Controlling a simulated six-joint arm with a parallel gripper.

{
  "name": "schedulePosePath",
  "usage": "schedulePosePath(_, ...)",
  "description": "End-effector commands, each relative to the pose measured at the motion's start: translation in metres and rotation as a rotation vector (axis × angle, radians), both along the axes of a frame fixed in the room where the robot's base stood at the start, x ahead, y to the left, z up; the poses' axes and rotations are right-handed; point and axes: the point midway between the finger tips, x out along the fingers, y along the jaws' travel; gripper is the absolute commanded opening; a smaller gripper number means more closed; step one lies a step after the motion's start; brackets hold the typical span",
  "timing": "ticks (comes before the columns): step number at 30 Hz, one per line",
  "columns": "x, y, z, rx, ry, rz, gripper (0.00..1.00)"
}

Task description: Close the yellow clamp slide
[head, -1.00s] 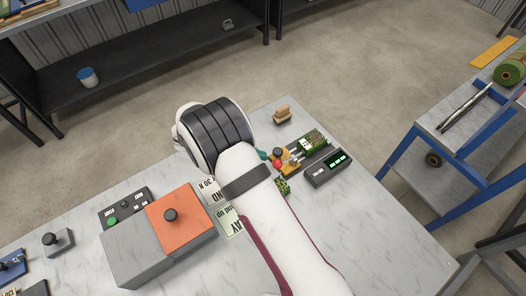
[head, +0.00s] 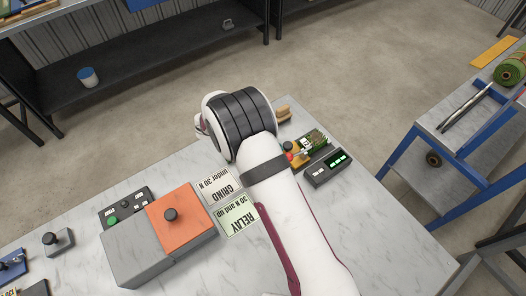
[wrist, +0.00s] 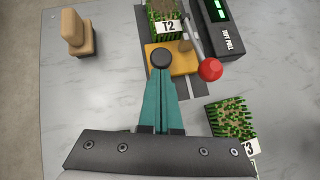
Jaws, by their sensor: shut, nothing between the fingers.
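The yellow clamp slide (wrist: 183,62) is in the upper middle of the wrist view, on a dark rail, with a black round knob (wrist: 162,58) at its left. It lies close to the turf sample tagged T2 (wrist: 165,28); I cannot tell whether they touch. A lever with a red ball (wrist: 210,69) stands to its right. My gripper (wrist: 163,76) has teal fingers, shut together and empty, with the tips at or just below the black knob; contact is unclear. In the head view my arm hides the gripper and most of the slide, while the red ball (head: 288,155) shows.
A grey meter with a green display (head: 328,167) stands right of the clamp. A loose turf piece tagged 3 (wrist: 232,118) lies lower right in the wrist view. A wooden block (wrist: 78,34) stands upper left. Two label cards (head: 238,214) and an orange-topped box (head: 181,218) lie left of my arm.

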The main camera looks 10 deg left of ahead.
Motion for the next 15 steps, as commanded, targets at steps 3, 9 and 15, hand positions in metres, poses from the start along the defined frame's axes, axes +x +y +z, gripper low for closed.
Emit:
schedulePosePath(3, 0.005, -0.006, 0.000, -0.007, -0.004, 0.003, 0.00)
schedulePosePath(9, -0.007, 0.015, 0.000, -0.004, -0.003, 0.006, 0.00)
schedulePosePath(15, -0.033, 0.061, 0.029, 0.003, -0.005, 0.004, 0.00)
